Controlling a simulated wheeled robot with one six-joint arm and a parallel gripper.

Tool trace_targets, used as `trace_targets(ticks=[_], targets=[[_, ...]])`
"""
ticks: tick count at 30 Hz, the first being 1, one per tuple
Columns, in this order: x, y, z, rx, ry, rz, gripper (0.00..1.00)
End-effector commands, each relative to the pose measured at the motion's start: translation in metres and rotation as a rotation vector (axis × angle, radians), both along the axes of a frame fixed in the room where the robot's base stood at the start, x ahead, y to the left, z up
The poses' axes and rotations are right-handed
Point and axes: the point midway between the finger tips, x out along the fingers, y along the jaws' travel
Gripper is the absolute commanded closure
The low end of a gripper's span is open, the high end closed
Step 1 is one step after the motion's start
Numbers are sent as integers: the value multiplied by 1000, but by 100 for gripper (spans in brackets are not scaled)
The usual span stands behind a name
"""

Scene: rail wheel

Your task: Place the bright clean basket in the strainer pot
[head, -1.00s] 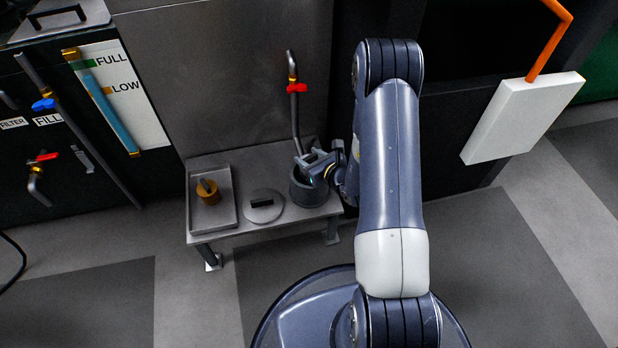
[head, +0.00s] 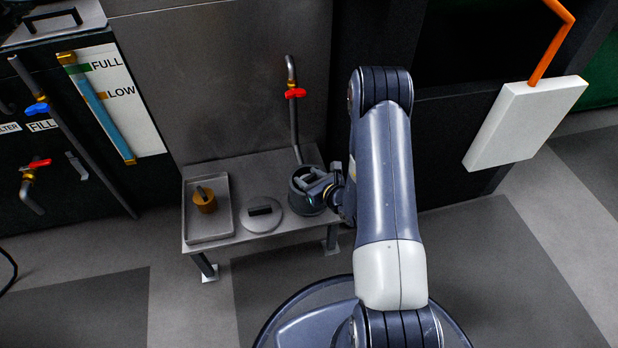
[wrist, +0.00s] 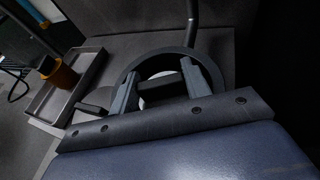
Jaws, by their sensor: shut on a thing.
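The dark grey strainer pot (head: 305,203) stands on the right part of the low metal bench; its round rim (wrist: 207,62) shows in the wrist view. My gripper (head: 311,186) is at the pot's mouth, with its fingers reaching inside the rim. In the wrist view, my gripper (wrist: 158,86) is shut on a grip bar of the pale basket (wrist: 160,76), which is inside the ring of the rim. Most of the basket is hidden by the fingers and pot, so I cannot tell whether it touches the bottom.
A brown-orange basket (head: 204,201) sits in a shallow metal tray (head: 222,232) at the bench's left. A round lid with a dark handle (head: 262,216) lies between tray and pot. A pipe with a red valve handle (head: 295,93) rises behind the pot.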

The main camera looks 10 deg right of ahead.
Motion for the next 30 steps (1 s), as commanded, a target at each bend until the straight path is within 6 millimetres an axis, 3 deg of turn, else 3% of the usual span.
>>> trace_targets(ticks=[8, 9, 12, 21, 27, 30], targets=[[0, 0, -5, 0, -1, 0, 81], [0, 0, -5, 0, 0, 0, 54], [0, 0, -5, 0, 0, 0, 46], [0, 0, -3, 0, 0, 0, 46], [0, 0, 13, 0, 0, 0, 46], [-22, -11, 18, 1, 6, -5, 46]])
